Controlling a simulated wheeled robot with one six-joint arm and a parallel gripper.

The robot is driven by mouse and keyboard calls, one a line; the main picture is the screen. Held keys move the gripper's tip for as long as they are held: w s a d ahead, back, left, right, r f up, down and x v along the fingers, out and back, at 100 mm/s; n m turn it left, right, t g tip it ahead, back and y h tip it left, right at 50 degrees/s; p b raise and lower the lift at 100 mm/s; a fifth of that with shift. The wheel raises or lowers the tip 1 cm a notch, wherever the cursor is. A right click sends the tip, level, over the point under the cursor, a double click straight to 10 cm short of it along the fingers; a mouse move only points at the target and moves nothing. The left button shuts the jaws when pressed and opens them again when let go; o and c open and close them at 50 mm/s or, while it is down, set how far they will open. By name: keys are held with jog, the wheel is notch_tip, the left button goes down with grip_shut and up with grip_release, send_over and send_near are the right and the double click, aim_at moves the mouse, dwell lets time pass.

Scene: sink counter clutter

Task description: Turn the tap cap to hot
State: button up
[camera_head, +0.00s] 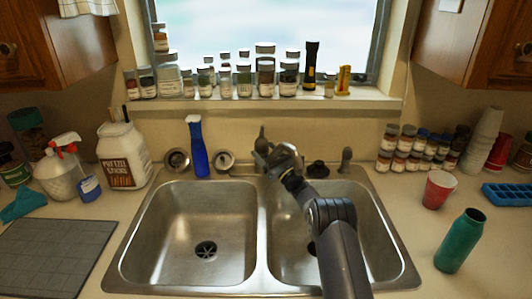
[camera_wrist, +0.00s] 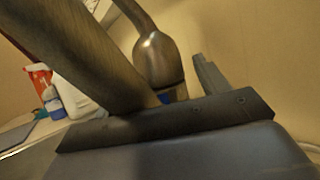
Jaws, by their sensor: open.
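The metal tap (camera_head: 262,143) stands at the back of the double sink, near the divider. My gripper (camera_head: 278,158) is beside the tap, partly overlapping it in the head view, so contact cannot be told. In the wrist view, the rounded metal tap cap (camera_wrist: 160,62) with its lever rising to the upper left stands just beyond my gripper. A grey finger (camera_wrist: 207,75) shows to the right of the cap. A broad brushed-metal bar (camera_wrist: 85,50), seemingly the spout, crosses close to the camera and hides part of the view. My gripper is open.
The double sink (camera_head: 262,235) lies beneath my arm. Spice jars (camera_head: 410,150), a red cup (camera_head: 438,190) and a green bottle (camera_head: 459,241) occupy the right counter.

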jog(key=shift+c, duration=0.3)
jog(key=c, duration=0.9)
jog(key=shift+a+f+m+t+h+b, duration=0.1)
jog(key=shift+m+t+h+b, duration=0.3)
jog(key=shift+b, duration=0.5)
jog(key=shift+s+m+t+h+b, duration=0.1)
jog(key=shift+m+t+h+b, duration=0.2)
jog(key=shift+t+h+b, duration=0.25)
jog(key=o, duration=1)
jog(key=shift+c, duration=0.2)
